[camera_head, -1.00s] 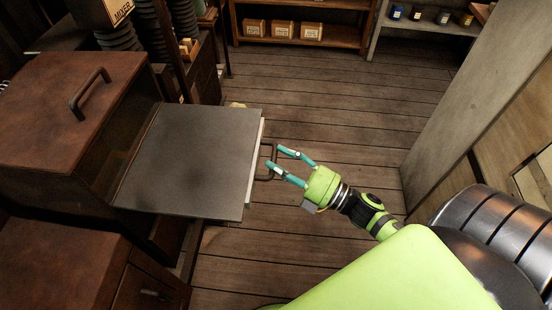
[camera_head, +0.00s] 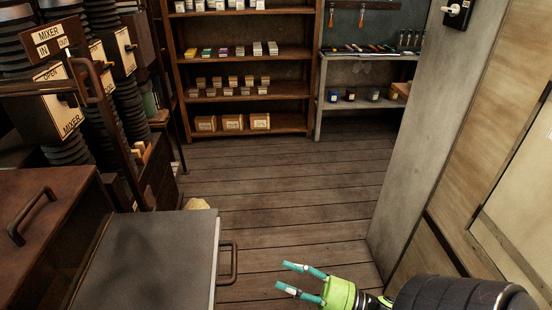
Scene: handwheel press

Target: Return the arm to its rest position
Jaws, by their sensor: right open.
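My right gripper (camera_head: 290,277) shows at the bottom, right of centre, over the wooden floor. It is green with teal fingers that stand apart with nothing between them. It points left, with a gap between its fingertips and the dark handle (camera_head: 229,264) of a pulled-out drawer or flap with a grey top (camera_head: 150,262). My dark right arm runs off the lower right corner. My left gripper is not in view.
A brown cabinet (camera_head: 48,220) with a bar handle stands at lower left. Mixer machinery (camera_head: 55,105) with labels stands at upper left. Shelves (camera_head: 245,110) with boxes line the back. A grey pillar (camera_head: 425,150) and wall panels stand at right. The middle floor is clear.

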